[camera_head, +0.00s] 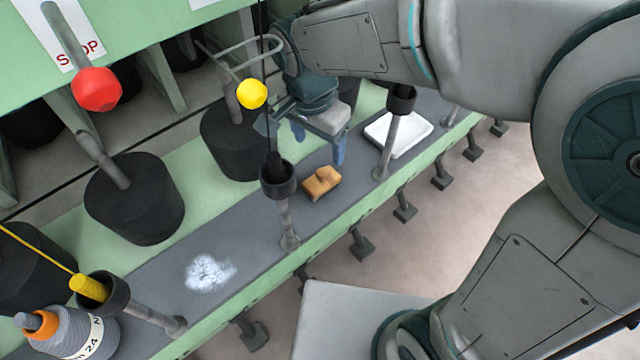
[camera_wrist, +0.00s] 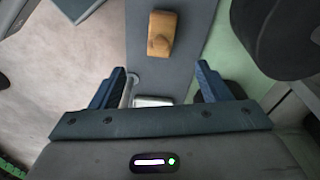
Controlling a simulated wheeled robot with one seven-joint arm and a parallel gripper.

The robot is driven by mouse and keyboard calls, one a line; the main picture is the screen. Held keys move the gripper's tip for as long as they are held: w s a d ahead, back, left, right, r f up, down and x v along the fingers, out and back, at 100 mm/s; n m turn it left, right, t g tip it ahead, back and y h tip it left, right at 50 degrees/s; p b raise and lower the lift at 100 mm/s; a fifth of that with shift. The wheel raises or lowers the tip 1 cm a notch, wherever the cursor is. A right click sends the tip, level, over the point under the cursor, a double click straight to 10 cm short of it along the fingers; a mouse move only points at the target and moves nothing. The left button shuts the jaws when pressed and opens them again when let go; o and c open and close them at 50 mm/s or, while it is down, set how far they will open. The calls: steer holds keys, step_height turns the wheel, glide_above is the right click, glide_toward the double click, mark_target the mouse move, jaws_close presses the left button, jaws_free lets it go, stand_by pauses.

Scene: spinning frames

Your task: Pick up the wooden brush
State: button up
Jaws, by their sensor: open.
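The wooden brush (camera_head: 321,182) is a small tan-brown block with a raised grip. It lies on the grey shelf of the spinning frame, right of a spindle post in the head view. In the wrist view the brush (camera_wrist: 162,34) lies beyond the fingertips, near the middle between them. My gripper (camera_head: 318,142) is above the shelf, just behind and above the brush, apart from it. In the wrist view my gripper (camera_wrist: 162,80) has its two blue fingers spread wide with nothing held between them.
A white tray (camera_head: 398,134) sits on the shelf to the right. White fluff (camera_head: 208,273) lies on the shelf at left. Posts with dark cups (camera_head: 278,180) rise along the shelf. Black cylinders (camera_head: 135,198) stand behind. A red ball (camera_head: 96,89) and yellow ball (camera_head: 252,94) are overhead.

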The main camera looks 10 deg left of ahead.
mark_target(322, 181)
steer(key=f, duration=0.3)
steer(key=f+b, duration=0.1)
steer(key=f, duration=0.2)
steer(key=w+f+b, duration=0.1)
steer(key=f, duration=0.2)
steer(key=shift+a, duration=0.15)
steer(key=f, duration=0.2)
steer(key=d+f+b, duration=0.1)
steer(key=f, duration=0.1)
steer(key=shift+f, duration=0.1)
steer(key=shift+w+f, duration=0.1)
steer(key=shift+f, duration=0.4)
steer(key=c, duration=1.1)
